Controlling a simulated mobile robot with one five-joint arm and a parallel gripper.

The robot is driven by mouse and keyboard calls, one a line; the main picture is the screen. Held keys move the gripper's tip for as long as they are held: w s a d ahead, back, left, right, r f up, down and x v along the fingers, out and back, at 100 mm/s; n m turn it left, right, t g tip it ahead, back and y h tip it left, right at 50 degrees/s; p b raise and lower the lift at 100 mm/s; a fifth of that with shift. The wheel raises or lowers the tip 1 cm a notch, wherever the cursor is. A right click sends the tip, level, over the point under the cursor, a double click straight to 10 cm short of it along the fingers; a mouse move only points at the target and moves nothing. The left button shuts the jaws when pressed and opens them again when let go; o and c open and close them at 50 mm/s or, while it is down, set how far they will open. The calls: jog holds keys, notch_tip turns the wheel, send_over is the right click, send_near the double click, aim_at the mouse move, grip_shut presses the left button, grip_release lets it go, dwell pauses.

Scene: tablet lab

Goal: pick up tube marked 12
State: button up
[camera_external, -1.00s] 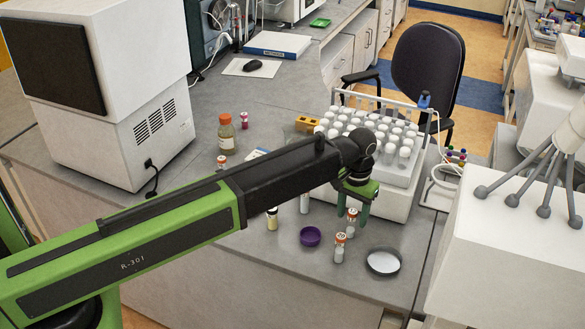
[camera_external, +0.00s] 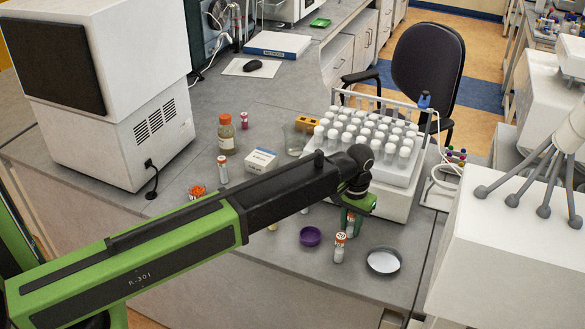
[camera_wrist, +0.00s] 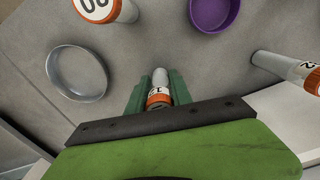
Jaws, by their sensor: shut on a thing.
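My gripper (camera_external: 352,222) is shut on an orange-capped tube (camera_wrist: 158,88) at the front of the bench. In the wrist view the held tube sits between the two green fingers (camera_wrist: 156,90). Its cap mark is partly hidden and seems to start with 1; I cannot read it surely. A second orange-capped tube (camera_external: 340,247) stands just in front of my gripper. It also shows in the wrist view (camera_wrist: 105,8), its cap mark cut off by the frame edge. Another orange-capped tube (camera_wrist: 290,70) stands at the right of the wrist view, its mark only partly readable.
A purple dish (camera_external: 310,237) and a clear round dish (camera_external: 383,262) lie near my gripper. A white rack (camera_external: 385,194) of white-capped tubes stands close behind it. A brown bottle (camera_external: 226,137) and a small box (camera_external: 261,160) are further back left.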

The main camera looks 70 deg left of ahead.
aim_at(353, 213)
grip_shut()
jog(key=shift+r+p, duration=0.55)
notch_tip(353, 213, up, 4)
jog(key=p, duration=0.3)
jog(key=shift+f+p, duration=0.1)
jog(key=shift+p, duration=0.3)
jog(key=s+d+r+p, duration=0.3)
jog(key=d+r+p, duration=0.3)
jog(key=d, duration=0.5)
jog(key=shift+s, duration=0.3)
